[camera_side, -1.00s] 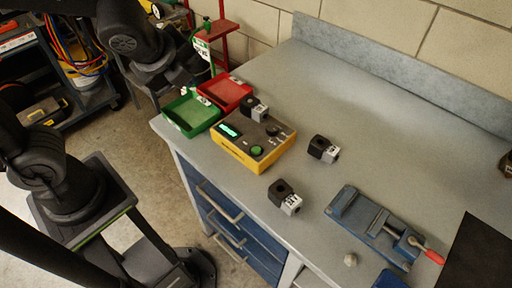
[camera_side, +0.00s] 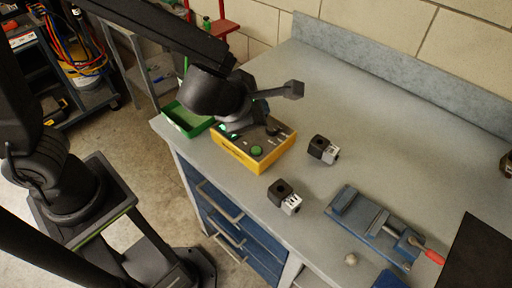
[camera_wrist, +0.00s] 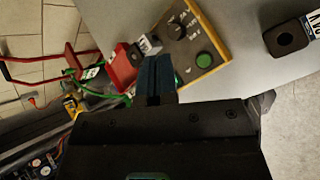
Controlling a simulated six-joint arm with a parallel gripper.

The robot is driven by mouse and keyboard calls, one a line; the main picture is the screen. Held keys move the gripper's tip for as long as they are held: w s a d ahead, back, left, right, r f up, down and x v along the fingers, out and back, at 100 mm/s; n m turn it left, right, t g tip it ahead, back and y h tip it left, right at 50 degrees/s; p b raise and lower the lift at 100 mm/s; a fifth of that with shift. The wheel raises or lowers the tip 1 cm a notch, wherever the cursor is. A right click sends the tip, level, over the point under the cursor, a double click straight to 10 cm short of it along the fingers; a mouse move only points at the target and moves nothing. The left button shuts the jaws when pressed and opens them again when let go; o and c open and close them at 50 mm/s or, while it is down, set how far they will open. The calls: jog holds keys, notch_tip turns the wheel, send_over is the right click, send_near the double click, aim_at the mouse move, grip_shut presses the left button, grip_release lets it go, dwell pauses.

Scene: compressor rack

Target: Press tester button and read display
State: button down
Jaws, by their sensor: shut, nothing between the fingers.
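The yellow tester (camera_side: 250,150) stands near the left front edge of the bench, with a round green button (camera_side: 257,151) on its dark top. The button also shows in the wrist view (camera_wrist: 204,60), right of my fingers, apart from them and uncovered. A black dial (camera_wrist: 176,31) sits beyond it. Only a green glow of the display (camera_side: 231,132) shows below my wrist; its reading cannot be made out. My gripper (camera_wrist: 155,62) is shut and empty, over the left end of the tester in the side view. Its tips are mostly hidden there.
Black-and-silver coil blocks stand right (camera_side: 322,149) and in front (camera_side: 285,196) of the tester; another (camera_wrist: 148,44) is behind it. A green tray (camera_side: 186,122) and red tray (camera_wrist: 121,68) are at left. A blue vise (camera_side: 375,225) is at right. The back bench is clear.

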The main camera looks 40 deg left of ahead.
aim_at(257, 151)
jog(key=shift+f, duration=4.4)
jog(key=shift+f, duration=0.1)
jog(key=shift+f, duration=0.35)
jog(key=shift+f, duration=0.4)
jog(key=shift+r, duration=0.85)
jog(key=shift+r, duration=0.1)
jog(key=shift+r, duration=2.4)
